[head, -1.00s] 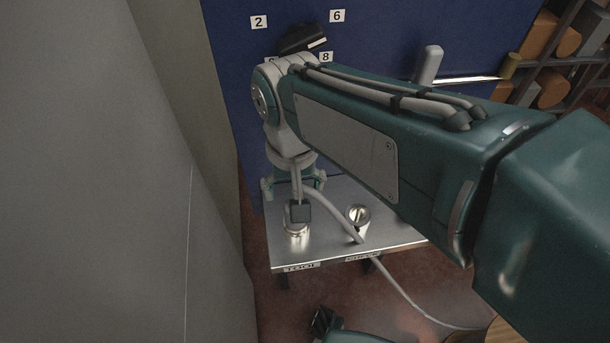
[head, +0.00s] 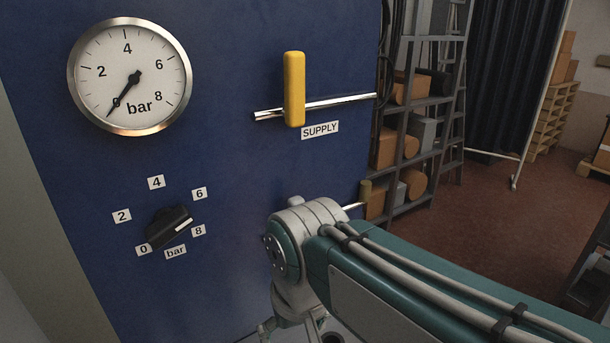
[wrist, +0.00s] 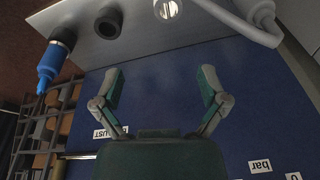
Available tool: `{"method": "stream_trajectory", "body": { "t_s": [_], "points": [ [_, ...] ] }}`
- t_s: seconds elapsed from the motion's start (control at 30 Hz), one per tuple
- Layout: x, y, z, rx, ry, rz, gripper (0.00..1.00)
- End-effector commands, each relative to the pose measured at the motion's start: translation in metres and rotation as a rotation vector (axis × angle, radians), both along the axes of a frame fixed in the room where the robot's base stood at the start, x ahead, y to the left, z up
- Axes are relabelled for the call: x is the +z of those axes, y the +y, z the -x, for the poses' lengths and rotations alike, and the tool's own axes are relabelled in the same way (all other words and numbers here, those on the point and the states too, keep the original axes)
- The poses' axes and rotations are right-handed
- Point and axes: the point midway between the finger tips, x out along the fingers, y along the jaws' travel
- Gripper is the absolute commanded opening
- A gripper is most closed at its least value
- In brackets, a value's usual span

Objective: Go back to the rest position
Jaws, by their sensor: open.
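My gripper (wrist: 160,75) is open and empty in the wrist view, its two fingers spread apart with the blue panel (wrist: 160,100) behind them. In the head view my arm reaches in from the lower right, and its wrist sits low in front of the panel (head: 235,170). The fingers are mostly cut off by the bottom edge there. No contact between the fingers and any object shows.
On the panel are a gauge (head: 130,76) with its needle near 0, a black knob (head: 169,227) and an upright yellow handle (head: 294,88) at SUPPLY. A metal table (wrist: 210,28) carries a blue-tipped fitting (wrist: 52,60) and a dark socket (wrist: 108,23). Shelves (head: 410,105) stand right.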

Motion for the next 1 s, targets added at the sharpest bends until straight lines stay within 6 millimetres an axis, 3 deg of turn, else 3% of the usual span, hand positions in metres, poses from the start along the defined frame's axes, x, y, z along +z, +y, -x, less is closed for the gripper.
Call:
{"method": "stream_trajectory", "body": {
  "t_s": [0.03, 0.2, 0.43, 0.6, 1.0],
  "points": [
    [0.000, -0.023, -0.001, -0.048, -0.028, -0.013, 0.93],
    [-0.007, -0.088, 0.004, -0.175, -0.132, -0.034, 0.93],
    [-0.023, -0.155, 0.025, -0.327, -0.264, -0.024, 0.93],
    [-0.030, -0.173, 0.034, -0.373, -0.308, -0.012, 0.93],
    [-0.031, -0.174, 0.035, -0.375, -0.309, -0.011, 0.93]
  ]
}}
